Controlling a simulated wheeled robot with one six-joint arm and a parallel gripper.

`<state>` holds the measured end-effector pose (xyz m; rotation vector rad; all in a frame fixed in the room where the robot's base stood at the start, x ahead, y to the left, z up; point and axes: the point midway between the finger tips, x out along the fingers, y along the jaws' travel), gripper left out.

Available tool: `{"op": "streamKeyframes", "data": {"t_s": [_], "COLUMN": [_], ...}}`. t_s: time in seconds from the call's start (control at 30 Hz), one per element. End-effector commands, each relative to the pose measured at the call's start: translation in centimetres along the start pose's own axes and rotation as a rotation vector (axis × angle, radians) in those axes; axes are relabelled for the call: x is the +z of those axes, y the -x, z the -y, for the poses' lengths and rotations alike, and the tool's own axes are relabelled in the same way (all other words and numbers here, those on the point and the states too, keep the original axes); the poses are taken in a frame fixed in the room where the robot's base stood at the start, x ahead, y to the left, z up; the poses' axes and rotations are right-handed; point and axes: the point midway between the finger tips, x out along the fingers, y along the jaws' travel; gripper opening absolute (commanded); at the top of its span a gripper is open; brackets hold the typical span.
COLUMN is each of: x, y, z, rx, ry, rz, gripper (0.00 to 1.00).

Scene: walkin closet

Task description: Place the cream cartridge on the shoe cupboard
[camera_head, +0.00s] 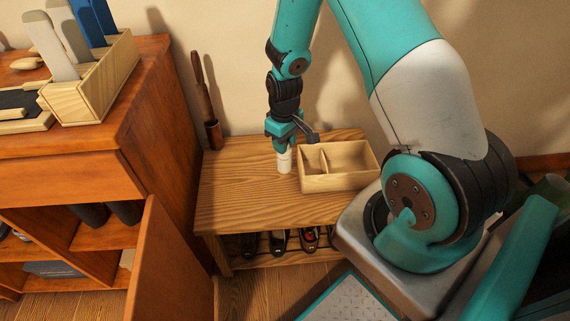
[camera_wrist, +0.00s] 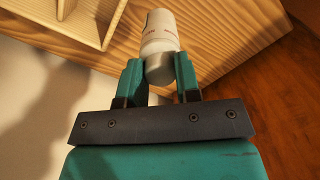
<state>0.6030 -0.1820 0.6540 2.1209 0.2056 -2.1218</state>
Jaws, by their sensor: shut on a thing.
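The cream cartridge (camera_head: 284,161) is a small white cylinder. My gripper (camera_head: 281,146) is shut on its upper end from above and holds it upright over the wooden bench (camera_head: 245,189), left of the divided box. I cannot tell whether its lower end touches the bench top. The wrist view shows the cartridge (camera_wrist: 160,32) with a grey end between the fingertips of my gripper (camera_wrist: 158,72). A reddish-brown cupboard (camera_head: 146,98), which looks like the shoe cupboard, stands at the left. Its top is higher than the bench, and its front door (camera_head: 168,262) is open.
The divided wooden box (camera_head: 345,181) stands on the bench beside my gripper. A tall shoehorn holder (camera_head: 213,134) stands at the bench's back left. On the cupboard top are a wooden caddy (camera_head: 90,93) and a tray (camera_head: 32,126). Shoes (camera_head: 280,240) sit under the bench.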

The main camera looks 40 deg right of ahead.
Motion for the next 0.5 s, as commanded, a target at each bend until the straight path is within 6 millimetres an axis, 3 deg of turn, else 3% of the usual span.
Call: {"op": "streamKeyframes", "data": {"t_s": [0.1,0.37,0.5], "x": [0.1,0.0,0.0], "y": [-2.6,-4.6,-6.8], "z": [0.0,0.0,0.0], "rx": [-0.001,0.000,-0.001], "ry": [0.000,0.000,0.000], "rz": [0.002,0.000,0.001], "gripper": [0.16,0.16,0.16]}}
